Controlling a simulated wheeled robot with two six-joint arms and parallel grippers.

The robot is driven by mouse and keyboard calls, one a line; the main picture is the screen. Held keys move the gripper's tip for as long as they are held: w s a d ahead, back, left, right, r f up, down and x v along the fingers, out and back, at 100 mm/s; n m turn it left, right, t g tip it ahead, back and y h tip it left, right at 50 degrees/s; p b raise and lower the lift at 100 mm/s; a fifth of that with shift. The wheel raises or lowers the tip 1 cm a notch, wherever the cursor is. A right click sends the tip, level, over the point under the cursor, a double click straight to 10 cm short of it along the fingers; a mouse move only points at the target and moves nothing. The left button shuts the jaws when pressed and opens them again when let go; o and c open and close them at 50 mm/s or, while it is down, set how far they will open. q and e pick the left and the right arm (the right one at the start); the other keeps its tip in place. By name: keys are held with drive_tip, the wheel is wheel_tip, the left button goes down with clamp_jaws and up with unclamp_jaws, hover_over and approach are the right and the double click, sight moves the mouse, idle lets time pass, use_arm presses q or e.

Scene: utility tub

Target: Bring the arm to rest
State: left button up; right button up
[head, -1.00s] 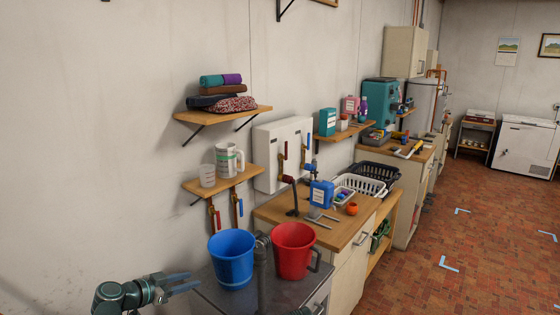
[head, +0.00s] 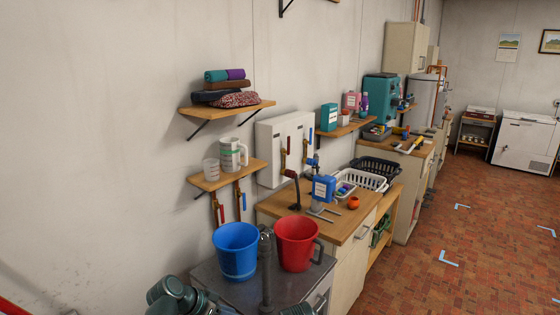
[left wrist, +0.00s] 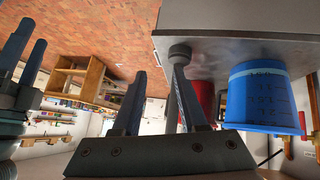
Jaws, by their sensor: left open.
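The left arm (head: 178,297) shows at the bottom edge of the head view, left of the blue bucket. Its fingers cannot be made out there. In the left wrist view my left gripper (left wrist: 160,88) has its two fingers apart with nothing between them. Two dark fingers at that view's left edge look like my right gripper (left wrist: 25,55); whether they are open or shut is unclear. A small teal part of my right arm (head: 298,310) shows at the head view's bottom edge.
A wooden counter (head: 345,222) lies beyond. The brick-patterned floor (head: 490,225) is open at right.

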use_arm(q)
drive_tip(key=s+d+f+n+g+y, duration=0.2)
drive_tip(key=s+d+f+y, duration=0.1)
drive_tip(key=s, duration=0.4)
drive_tip(key=s+d+f+n+g+y, duration=0.2)
drive_tip(key=s+d+g+y, duration=0.1)
drive_tip(key=s, duration=0.5)
drive_tip(key=shift+d+f+y, duration=0.4)
drive_tip(key=shift+d+y, duration=0.3)
drive_tip(key=shift+y, duration=0.6)
